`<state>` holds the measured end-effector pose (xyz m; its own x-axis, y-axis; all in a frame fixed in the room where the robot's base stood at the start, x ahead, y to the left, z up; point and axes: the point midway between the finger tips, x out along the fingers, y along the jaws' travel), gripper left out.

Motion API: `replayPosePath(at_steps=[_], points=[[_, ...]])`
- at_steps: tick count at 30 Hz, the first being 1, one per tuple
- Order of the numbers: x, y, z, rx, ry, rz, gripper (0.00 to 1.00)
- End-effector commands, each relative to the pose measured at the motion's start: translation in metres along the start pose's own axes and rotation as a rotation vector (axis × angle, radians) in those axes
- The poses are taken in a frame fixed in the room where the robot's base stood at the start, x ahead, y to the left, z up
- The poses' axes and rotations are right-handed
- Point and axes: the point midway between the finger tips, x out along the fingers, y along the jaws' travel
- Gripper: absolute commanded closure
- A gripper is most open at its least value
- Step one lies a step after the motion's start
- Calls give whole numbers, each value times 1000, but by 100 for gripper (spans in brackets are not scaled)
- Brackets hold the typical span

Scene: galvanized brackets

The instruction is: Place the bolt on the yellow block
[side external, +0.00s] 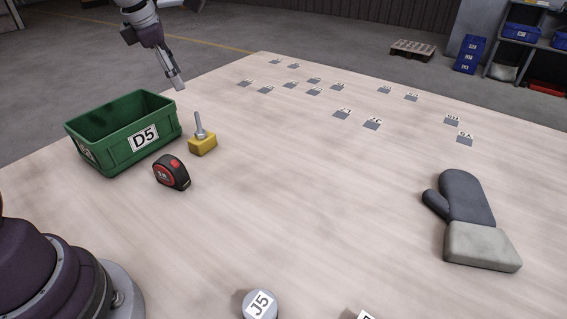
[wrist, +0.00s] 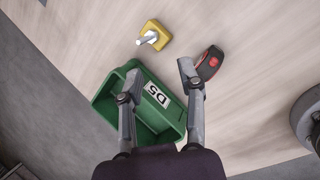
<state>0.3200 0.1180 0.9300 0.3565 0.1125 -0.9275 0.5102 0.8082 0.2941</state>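A grey metal bolt (side external: 199,123) stands upright on top of the yellow block (side external: 203,146), its shaft pointing up and its wider end down. In the wrist view the bolt (wrist: 147,39) and the yellow block (wrist: 158,33) show at the top, beyond my fingertips. My gripper (side external: 179,85) is raised above the table, up and left of the bolt and behind the green bin in the side view. In the wrist view my gripper (wrist: 159,75) has its two fingers spread wide with nothing between them. It is apart from the bolt and block.
A green bin (side external: 111,158) labelled D5 stands left of the block. A red and black tape measure (side external: 172,172) lies in front of the block. A dark oven mitt (side external: 466,198) lies far right. A round J5 piece (side external: 260,305) is near the front. The table middle is clear.

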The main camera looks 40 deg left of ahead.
Motion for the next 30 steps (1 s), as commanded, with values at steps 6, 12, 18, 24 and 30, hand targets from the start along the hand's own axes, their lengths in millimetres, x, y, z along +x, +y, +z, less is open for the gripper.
replayPosePath(at_steps=[6, 12, 18, 24, 30], points=[[-64, -93, -13, 1376, 31, 76, 62], [-74, -157, -44, 2270, -55, 160, 62], [-72, -174, -53, 2512, -96, 204, 62], [-72, -174, -53, 2510, -93, 202, 62], [-84, -181, -30, 2497, -177, 213, 44]])
